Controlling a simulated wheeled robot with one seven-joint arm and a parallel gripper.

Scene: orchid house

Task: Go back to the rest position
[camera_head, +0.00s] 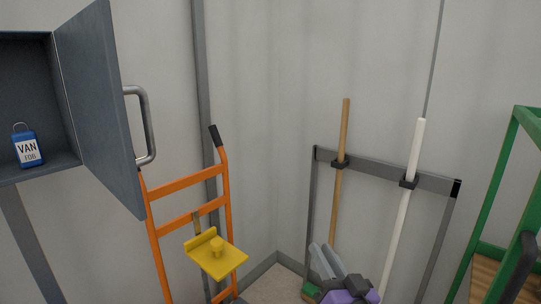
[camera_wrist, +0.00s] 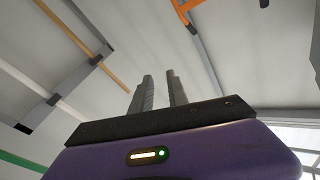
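My gripper (camera_wrist: 159,80) shows in the wrist view with its two grey fingers apart and nothing between them. In the head view, my gripper (camera_head: 321,248) is low, right of the middle, in front of the corner and the tool rack. Its grey fingers point up and to the left above my purple hand. It appears to touch nothing.
A grey cabinet (camera_head: 100,100) with its door open holds a blue "VAN" padlock-shaped tag (camera_head: 27,148). A grey rack (camera_head: 375,174) holds two poles. A green-framed shelf (camera_head: 490,205) stands right.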

